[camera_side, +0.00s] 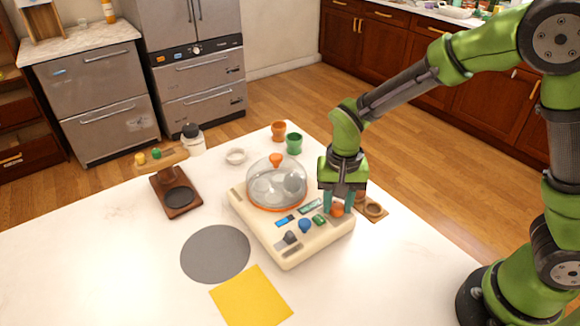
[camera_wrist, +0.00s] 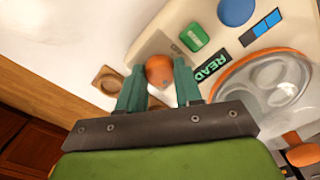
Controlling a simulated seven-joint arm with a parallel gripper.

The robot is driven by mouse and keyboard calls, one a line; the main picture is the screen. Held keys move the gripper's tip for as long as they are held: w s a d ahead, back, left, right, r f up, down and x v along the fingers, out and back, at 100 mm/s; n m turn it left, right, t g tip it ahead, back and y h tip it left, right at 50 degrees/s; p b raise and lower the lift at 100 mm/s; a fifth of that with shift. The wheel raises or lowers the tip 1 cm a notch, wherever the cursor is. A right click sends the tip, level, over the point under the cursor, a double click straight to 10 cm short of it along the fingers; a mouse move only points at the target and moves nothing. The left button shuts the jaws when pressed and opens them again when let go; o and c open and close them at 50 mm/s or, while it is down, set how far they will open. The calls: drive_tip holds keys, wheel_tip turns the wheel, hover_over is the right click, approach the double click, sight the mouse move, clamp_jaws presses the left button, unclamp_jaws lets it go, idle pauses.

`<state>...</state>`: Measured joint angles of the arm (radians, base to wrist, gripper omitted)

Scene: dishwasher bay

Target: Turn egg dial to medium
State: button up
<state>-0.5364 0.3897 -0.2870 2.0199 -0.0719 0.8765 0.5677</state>
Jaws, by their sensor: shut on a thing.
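The egg cooker (camera_side: 293,245) is a cream box with a clear dome lid (camera_side: 276,186) over egg shapes. Its front panel has an orange dial (camera_side: 337,210), a blue knob (camera_side: 305,226), a green button (camera_side: 319,219) and a dark grey knob (camera_side: 290,238). My gripper (camera_side: 338,207) points down at the panel's right corner, its teal fingers on both sides of the orange dial. The wrist view shows the orange dial (camera_wrist: 160,71) between the two fingertips (camera_wrist: 160,82). The dial's setting marks are too small or hidden to read.
A wooden holder with a round ring (camera_side: 373,208) lies just right of the cooker. Orange (camera_side: 278,131) and green (camera_side: 294,143) cups stand behind it. A grey round mat (camera_side: 215,253) and yellow cloth (camera_side: 251,297) lie in front.

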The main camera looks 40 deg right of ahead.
sight(337, 205)
drive_tip(key=shift+m, duration=1.6)
drive_tip(key=o, duration=1)
drive_tip(key=shift+o, duration=0.2)
wheel_tip(337, 205, up, 17)
